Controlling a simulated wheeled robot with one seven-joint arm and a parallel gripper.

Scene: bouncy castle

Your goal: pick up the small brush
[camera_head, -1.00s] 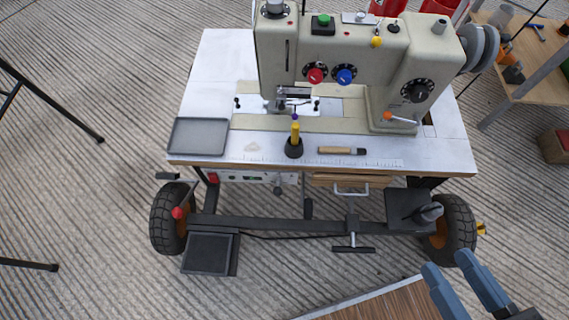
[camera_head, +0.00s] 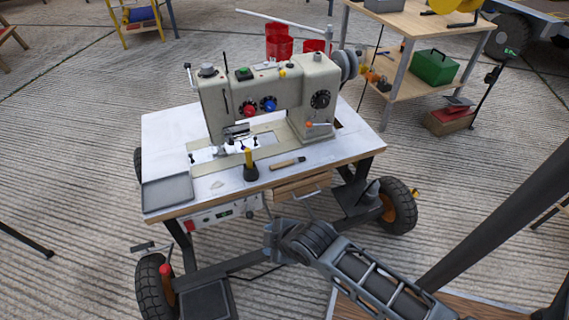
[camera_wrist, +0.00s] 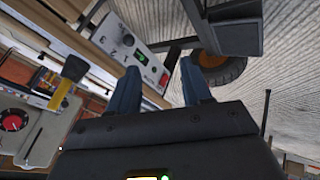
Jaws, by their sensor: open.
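A small wooden-handled tool with a dark end, which looks like the small brush (camera_head: 288,163), lies flat on the white sewing table (camera_head: 160,140), near its front edge. Left of it stands a yellow piece in a black base (camera_head: 250,172), which also shows at the left of the wrist view (camera_wrist: 72,72). My gripper (camera_head: 274,238) is in front of the table, apart from the brush. In the wrist view its two blue-grey fingers (camera_wrist: 160,85) are spread with nothing between them. I cannot make out the brush in the wrist view.
The sewing machine (camera_head: 262,95) stands behind the brush. A grey tray (camera_head: 167,191) sits at the table's left front corner. A drawer (camera_head: 302,185) and a control box (camera_head: 225,213) hang under the front edge. A wheel (camera_head: 398,206) stands at the right.

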